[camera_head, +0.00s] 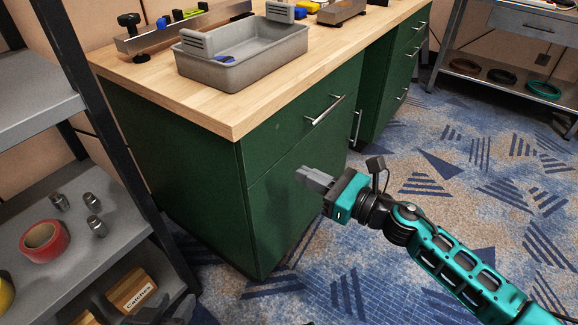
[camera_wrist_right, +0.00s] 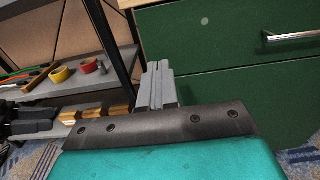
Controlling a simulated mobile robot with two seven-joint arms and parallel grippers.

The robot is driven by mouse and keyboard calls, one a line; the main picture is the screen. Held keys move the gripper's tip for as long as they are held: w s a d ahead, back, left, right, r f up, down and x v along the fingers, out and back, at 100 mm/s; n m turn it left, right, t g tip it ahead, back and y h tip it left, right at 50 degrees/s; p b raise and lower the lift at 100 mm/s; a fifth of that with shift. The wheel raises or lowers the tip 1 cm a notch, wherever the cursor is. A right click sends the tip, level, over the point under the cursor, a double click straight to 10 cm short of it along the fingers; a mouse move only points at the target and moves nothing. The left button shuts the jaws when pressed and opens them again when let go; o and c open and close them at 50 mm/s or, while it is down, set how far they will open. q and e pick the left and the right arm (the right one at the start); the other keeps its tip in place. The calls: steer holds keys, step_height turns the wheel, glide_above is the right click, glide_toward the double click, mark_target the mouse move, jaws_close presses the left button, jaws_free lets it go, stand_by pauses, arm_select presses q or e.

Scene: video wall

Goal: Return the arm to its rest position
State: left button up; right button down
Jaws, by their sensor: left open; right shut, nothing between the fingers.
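My right arm reaches in from the lower right in the head view. Its gripper (camera_head: 304,175) is shut and empty, in front of the green cabinet (camera_head: 200,150) and apart from its drawer handle. In the right wrist view the closed grey fingers (camera_wrist_right: 158,68) stand together with nothing between them. My left gripper (camera_head: 152,312) shows only in part at the lower left edge of the head view, dark, by the shelf's lower level. It also shows at the left of the right wrist view (camera_wrist_right: 30,125). It is open, and nothing is seen held in it.
A grey bin (camera_head: 245,72) stands on the wooden worktop (camera_head: 205,115). The metal shelf (camera_head: 75,270) at left holds red tape (camera_head: 44,240), several metal fittings and a wooden box (camera_head: 130,290). Another bench (camera_head: 510,45) stands at the back right. Patterned carpet (camera_head: 400,180) around my right arm is clear.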

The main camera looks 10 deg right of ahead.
steer(key=shift+v, duration=1.4)
steer(key=s+a+f+n+g+h, duration=0.1)
steer(key=s+f+n+h, duration=0.4)
steer(key=n, duration=1.1)
steer(key=s+a+f+n+g+h, duration=0.15)
steer(key=s+f+n+h, duration=0.45)
steer(key=n, duration=1)
arm_select(q)
steer(key=s+a+r+y+p, duration=0.1)
steer(key=a+r+p, duration=0.3)
steer(key=r+p, duration=0.9)
steer(key=s+p, duration=0.1)
steer(key=p, duration=0.6)
steer(key=shift+r, duration=0.3)
arm_select(e)
steer(key=s+d+r, duration=0.1)
steer(key=s+r, duration=0.1)
steer(key=r, duration=0.5)
steer(key=s+d+r+m+y, duration=0.1)
steer(key=s+d+r, duration=0.1)
steer(key=r, duration=0.5)
steer(key=shift+m, duration=0.3)
